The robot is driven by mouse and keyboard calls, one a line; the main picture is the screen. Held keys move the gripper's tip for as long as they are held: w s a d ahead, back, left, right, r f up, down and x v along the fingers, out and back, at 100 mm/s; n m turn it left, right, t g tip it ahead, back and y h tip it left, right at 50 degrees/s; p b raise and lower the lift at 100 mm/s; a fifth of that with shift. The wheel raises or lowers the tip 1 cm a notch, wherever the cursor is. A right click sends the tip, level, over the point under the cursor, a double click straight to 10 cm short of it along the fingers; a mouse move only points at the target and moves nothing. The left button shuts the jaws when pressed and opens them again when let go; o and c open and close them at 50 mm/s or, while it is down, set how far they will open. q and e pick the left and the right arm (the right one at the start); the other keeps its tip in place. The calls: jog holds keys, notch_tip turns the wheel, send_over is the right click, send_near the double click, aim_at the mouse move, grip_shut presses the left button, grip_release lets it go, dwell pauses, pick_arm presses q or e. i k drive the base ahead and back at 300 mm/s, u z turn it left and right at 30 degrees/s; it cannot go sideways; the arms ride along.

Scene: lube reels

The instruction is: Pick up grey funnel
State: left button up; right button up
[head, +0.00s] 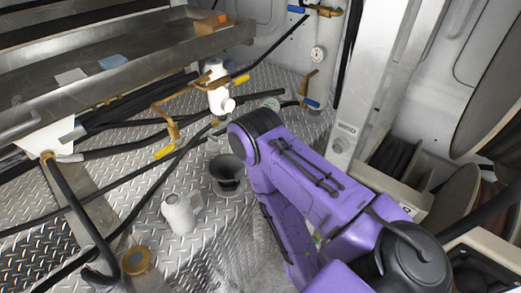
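The grey funnel (227,170) stands on the diamond-plate metal floor near the middle of the head view, with its wide dark mouth facing up. A purple arm of mine comes in from the lower right. Its black elbow joint is just right of the funnel and close to its rim in the picture; I cannot tell whether they touch. The lower part of this arm bends back down beside the funnel, and its gripper is not visible. My other arm and its gripper are not in view either.
A white bottle (180,214) stands left of the funnel. A round brown-rimmed item (137,261) lies at the lower left. Black hoses cross the floor on the left below a metal shelf (150,62). A white filter with valves (217,92) is behind. Reels (460,205) stand at right.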

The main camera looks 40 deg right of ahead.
aim_at(226, 167)
jog(key=z, duration=0.9)
